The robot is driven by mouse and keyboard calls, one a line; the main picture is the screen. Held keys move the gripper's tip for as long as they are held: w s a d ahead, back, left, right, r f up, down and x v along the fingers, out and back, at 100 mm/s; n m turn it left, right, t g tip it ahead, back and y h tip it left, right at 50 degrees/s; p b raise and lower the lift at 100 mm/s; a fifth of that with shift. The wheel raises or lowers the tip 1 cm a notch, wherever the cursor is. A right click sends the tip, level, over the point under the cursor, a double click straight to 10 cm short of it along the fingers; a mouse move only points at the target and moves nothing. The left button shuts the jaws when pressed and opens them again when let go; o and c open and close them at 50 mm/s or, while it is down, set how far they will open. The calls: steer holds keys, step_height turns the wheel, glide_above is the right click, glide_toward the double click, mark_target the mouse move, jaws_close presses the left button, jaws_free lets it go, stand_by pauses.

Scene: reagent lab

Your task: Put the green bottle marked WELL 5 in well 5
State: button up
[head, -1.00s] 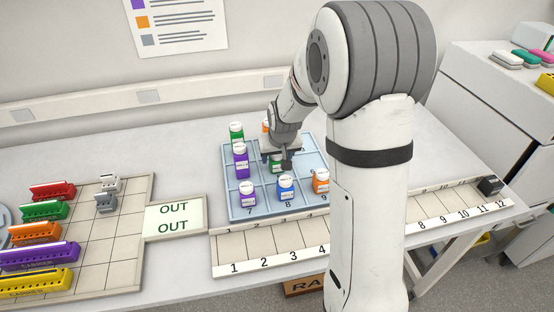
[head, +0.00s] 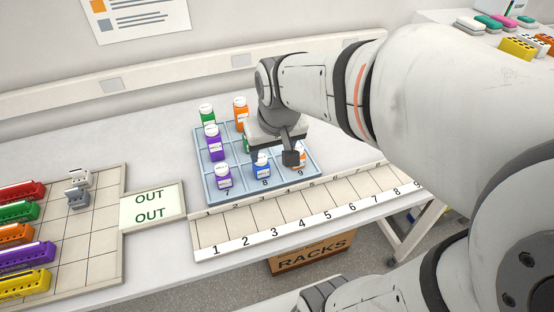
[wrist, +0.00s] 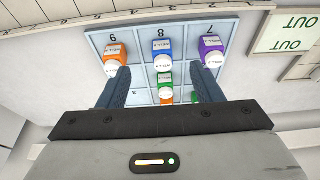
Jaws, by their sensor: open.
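The blue tray (head: 315,170) of numbered wells stands on the bench. In the wrist view, one green bottle (wrist: 165,78) stands in the middle well, behind the blue bottle of well 8. In the head view only a sliver of it (head: 246,143) shows beside my gripper. Another green bottle (head: 207,115) stands in the tray's far left well. My gripper (head: 291,157) is open above the tray's right part. In the wrist view its fingers (wrist: 159,82) are spread, with the middle green bottle seen between them and nothing held.
Orange (head: 240,112), purple (head: 213,143), purple (head: 223,175), blue (head: 261,166) and orange (head: 299,155) bottles stand close around in the tray. A numbered rack strip (head: 260,222) lies in front. An OUT plate (head: 152,207) is at left. Bench behind the tray is clear.

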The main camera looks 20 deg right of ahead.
steer(key=s, duration=0.8)
steer(key=shift+s+f+g, duration=0.15)
steer(key=shift+f+g, duration=0.15)
